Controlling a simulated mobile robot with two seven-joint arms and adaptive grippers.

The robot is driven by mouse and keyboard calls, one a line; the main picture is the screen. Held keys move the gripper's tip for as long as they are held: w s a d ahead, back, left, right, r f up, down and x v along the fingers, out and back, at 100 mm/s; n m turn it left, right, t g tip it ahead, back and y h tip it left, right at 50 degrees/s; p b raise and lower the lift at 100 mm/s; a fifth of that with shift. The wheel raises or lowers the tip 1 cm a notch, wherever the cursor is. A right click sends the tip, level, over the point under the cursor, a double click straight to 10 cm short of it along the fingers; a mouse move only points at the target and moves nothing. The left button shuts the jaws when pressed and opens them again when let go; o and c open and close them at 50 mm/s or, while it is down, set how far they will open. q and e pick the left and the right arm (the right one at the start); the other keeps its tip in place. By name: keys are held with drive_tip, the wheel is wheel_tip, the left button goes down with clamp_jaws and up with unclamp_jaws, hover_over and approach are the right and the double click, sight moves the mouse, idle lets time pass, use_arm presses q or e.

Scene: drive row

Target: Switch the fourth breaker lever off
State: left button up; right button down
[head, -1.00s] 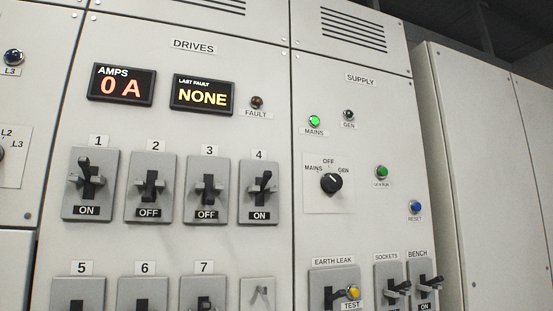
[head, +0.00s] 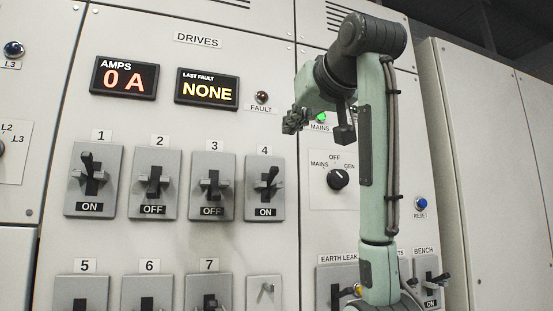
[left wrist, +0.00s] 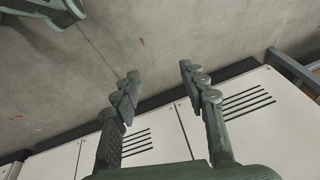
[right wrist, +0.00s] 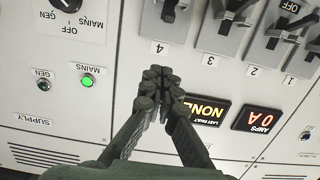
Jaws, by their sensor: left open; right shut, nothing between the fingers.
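The fourth breaker (head: 264,190) is a grey plate under the label 4 in the head view. Its dark lever (head: 270,177) points up and its window reads ON. My right gripper (head: 295,120) is shut and empty, above and right of the fourth breaker, near the green MAINS lamp. In the right wrist view, which is upside down, my right fingers (right wrist: 162,76) are closed together just short of the label 4, and part of the fourth breaker (right wrist: 178,20) shows beyond. My left gripper (left wrist: 160,70) is open and empty in the left wrist view, with floor and cabinet behind it.
Breaker 1 (head: 95,181) reads ON; breakers 2 (head: 154,185) and 3 (head: 212,186) read OFF. The AMPS display (head: 124,78) shows 0 A and the fault display (head: 207,90) NONE. The selector knob (head: 338,179) lies beside my right arm, which covers part of the SUPPLY panel.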

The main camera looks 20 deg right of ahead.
drive_tip(key=p, duration=0.3)
hover_over(270, 179)
drive_tip(key=s, duration=0.2)
drive_tip(key=shift+s+d+f, duration=0.15)
drive_tip(key=shift+d+f, duration=0.1)
drive_tip(key=shift+f, duration=0.2)
use_arm(q)
drive_tip(key=s+a+f+g, duration=0.1)
drive_tip(key=s+f, duration=0.3)
drive_tip(key=f, duration=0.4)
use_arm(e)
drive_tip(key=f, duration=0.1)
drive_tip(key=s+f, duration=0.1)
drive_tip(key=f, duration=0.1)
drive_tip(key=shift+s+f, duration=0.25)
drive_tip(key=shift+f, duration=0.1)
use_arm(q)
drive_tip(key=shift+s, duration=0.1)
drive_tip(key=shift+b, duration=0.35)
use_arm(e)
drive_tip(key=shift+f, duration=0.15)
